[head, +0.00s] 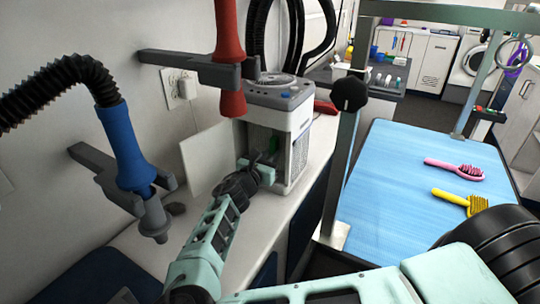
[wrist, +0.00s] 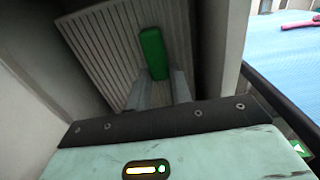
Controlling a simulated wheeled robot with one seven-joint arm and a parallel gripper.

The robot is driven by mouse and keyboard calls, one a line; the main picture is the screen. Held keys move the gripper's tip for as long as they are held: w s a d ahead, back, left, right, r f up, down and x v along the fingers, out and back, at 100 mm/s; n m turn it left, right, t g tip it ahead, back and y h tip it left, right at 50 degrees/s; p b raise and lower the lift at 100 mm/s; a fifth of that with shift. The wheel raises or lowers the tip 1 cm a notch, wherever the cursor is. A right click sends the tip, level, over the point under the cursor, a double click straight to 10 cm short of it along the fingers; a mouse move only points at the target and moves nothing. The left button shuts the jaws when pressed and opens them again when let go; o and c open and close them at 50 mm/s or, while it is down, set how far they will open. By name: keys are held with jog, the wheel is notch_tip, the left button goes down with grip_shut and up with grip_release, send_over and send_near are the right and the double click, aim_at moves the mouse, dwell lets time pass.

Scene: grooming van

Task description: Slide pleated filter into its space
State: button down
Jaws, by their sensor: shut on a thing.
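The pleated filter (wrist: 100,45) is a pale ridged panel with a green grip tab (wrist: 152,50). In the wrist view it lies tilted just beyond my fingers. My gripper (wrist: 160,84) is shut on the green tab. In the head view, my gripper (head: 267,163) is at the open front of a white and grey machine (head: 292,121) on the counter. A bit of green shows inside the opening there, and the pleats are hard to make out. The filter's far edges are hidden, so I cannot tell how deep it sits.
A pale open panel (head: 208,158) stands left of the machine's opening. A red nozzle (head: 228,40) and a blue nozzle (head: 126,145) on a black hose hang from wall holders. A blue grooming table (head: 400,185) with a pink brush (head: 455,168) and a yellow brush (head: 460,200) is on the right.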

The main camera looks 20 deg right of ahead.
jog(key=c, duration=1.2)
grip_release()
jog(key=shift+a, duration=0.1)
